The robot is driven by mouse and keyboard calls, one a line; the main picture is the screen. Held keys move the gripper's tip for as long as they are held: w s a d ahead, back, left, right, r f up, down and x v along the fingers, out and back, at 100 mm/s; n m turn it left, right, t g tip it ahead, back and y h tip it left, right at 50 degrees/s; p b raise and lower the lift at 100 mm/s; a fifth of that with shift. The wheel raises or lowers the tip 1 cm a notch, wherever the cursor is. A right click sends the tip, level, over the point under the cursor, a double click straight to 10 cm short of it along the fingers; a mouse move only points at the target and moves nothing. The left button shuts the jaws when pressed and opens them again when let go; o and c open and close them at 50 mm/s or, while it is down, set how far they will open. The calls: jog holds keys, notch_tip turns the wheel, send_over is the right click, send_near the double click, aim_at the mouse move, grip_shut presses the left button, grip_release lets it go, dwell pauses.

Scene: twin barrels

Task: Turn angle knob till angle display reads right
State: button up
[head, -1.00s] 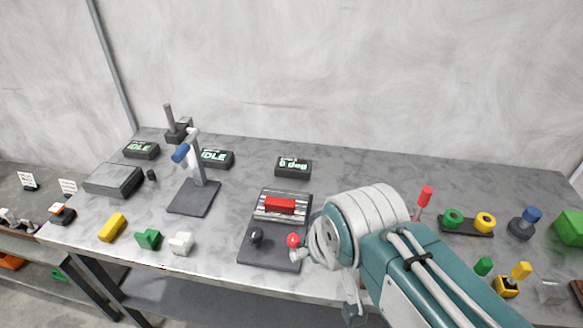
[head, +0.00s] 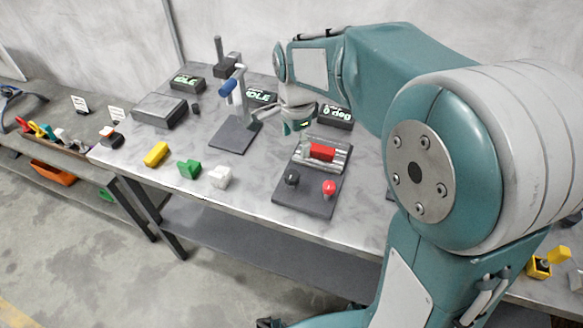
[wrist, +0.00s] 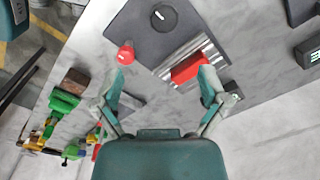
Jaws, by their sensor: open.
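A dark plate (head: 306,205) on the bench carries a black knob (head: 291,177), a red knob (head: 329,187) and a red block (head: 322,152) on a ridged silver bed. I cannot tell by label which knob sets the angle. The angle display (head: 338,114) behind the plate reads "0 deg", partly covered by my arm. My gripper (head: 282,135) hangs above the bench near the plate's back left. In the wrist view my gripper (wrist: 160,78) is open and empty, its fingers apart. There the black knob (wrist: 163,17) shows a white mark, and the red knob (wrist: 126,55) lies beside it.
A stand with a blue handle (head: 228,87) rises left of the plate, close to my gripper. Two other displays (head: 187,82) (head: 261,95) read "IDLE", one partly cut off. Yellow (head: 156,154), green (head: 189,169) and white (head: 220,177) pieces lie along the front edge.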

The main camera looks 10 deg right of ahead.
aim_at(293, 173)
jog(key=shift+m, duration=0.4)
jog(key=f, duration=0.8)
jog(key=w+f, duration=0.1)
jog(key=f, duration=0.2)
jog(key=shift+a+f, duration=0.25)
jog(key=shift+f, duration=0.15)
jog(key=c, duration=1.1)
